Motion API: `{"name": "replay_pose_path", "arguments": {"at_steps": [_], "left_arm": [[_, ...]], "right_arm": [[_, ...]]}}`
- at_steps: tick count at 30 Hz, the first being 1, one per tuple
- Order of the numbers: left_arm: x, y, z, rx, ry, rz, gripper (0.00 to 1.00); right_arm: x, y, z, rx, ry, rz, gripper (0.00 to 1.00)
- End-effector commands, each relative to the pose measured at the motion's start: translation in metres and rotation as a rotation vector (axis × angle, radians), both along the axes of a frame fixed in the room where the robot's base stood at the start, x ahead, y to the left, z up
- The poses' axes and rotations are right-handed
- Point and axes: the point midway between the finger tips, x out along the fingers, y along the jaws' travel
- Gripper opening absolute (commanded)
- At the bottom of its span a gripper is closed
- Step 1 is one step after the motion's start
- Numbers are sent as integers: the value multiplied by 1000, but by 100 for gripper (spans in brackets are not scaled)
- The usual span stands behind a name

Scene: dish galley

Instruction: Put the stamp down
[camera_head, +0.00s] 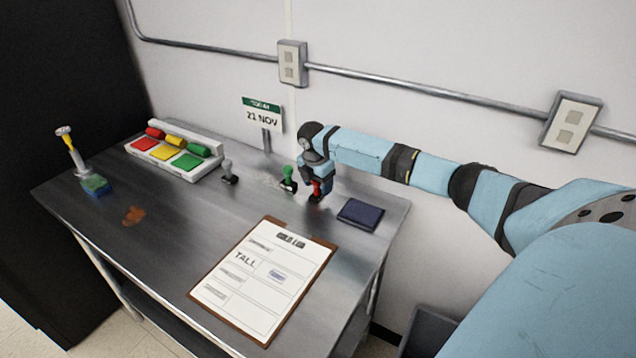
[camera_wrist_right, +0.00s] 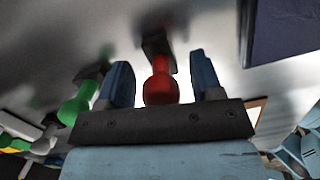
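The red-handled stamp (camera_head: 316,191) stands on the steel table near the wall, between a green-handled stamp and the dark ink pad. My right gripper (camera_head: 319,181) is above and around it, pointing down. In the right wrist view the red stamp (camera_wrist_right: 161,86) is between the two blue fingers of my right gripper (camera_wrist_right: 160,66), with a visible gap on each side, so the gripper is open. The stamp's dark base appears to rest on the table. My left gripper is not in view.
The green stamp (camera_head: 288,180) is close on the left, a grey stamp (camera_head: 228,173) farther left. The dark blue pad (camera_head: 360,214) lies just right. A clipboard form (camera_head: 262,279) lies in front.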

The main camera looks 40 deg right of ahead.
Motion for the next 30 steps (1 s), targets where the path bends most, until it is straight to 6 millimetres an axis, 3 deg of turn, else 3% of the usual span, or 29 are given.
{"name": "replay_pose_path", "arguments": {"at_steps": [8,22,30], "left_arm": [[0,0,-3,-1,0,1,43],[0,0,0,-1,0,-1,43],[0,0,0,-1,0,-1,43]], "right_arm": [[0,0,4,0,-2,0,60],[1,11,94,1,-5,1,60],[0,14,121,0,-1,0,60]]}}
